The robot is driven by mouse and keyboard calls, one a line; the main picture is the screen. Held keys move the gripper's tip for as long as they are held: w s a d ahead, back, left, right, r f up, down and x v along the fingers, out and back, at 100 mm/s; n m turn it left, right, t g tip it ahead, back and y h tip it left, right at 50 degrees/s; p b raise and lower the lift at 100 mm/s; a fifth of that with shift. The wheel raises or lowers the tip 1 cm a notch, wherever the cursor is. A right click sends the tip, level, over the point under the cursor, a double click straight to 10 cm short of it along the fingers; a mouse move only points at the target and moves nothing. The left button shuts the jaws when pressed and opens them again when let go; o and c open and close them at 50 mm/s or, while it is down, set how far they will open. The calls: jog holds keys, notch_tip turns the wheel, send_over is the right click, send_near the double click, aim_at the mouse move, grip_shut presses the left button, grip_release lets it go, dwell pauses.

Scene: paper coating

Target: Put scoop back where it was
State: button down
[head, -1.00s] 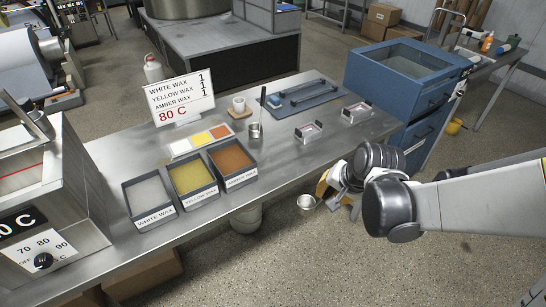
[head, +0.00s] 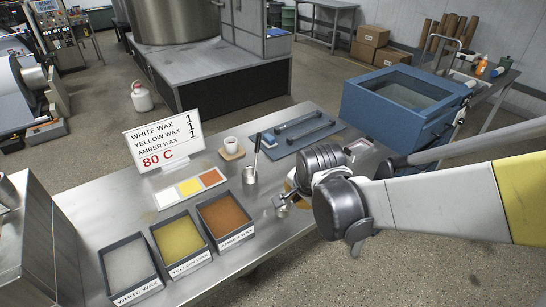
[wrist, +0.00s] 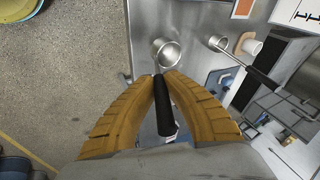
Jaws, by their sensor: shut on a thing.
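My gripper (wrist: 165,80) is shut on the black handle of a metal scoop (wrist: 167,52). The scoop's round cup points away from the fingers in the wrist view. In the head view the scoop (head: 280,209) shows small beside my gripper (head: 292,197), at the table's right front edge; the arm hides much of it.
The metal table (head: 95,205) holds white wax (head: 130,268), yellow wax (head: 179,242) and amber wax (head: 226,220) trays, a sign (head: 163,142), a colour card (head: 190,187), a mug (head: 231,145) and a blue mat (head: 330,128). A blue cabinet (head: 400,105) stands at the right.

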jog(key=w+a+f, duration=0.1)
jog(key=w, duration=0.1)
jog(key=w+a+f+b, duration=0.1)
jog(key=w+f, duration=0.1)
jog(key=w+a+f+b, duration=0.1)
jog(key=w+a+f, duration=0.1)
jog(key=w, duration=0.1)
jog(key=shift+a, duration=0.1)
jog(key=shift+f, duration=0.25)
notch_tip(320, 180, down, 4)
jog(key=shift+w+r+b, duration=0.1)
jog(key=shift+b, duration=0.75)
jog(key=shift+r, duration=0.1)
jog(key=c, duration=1.6)
grip_release()
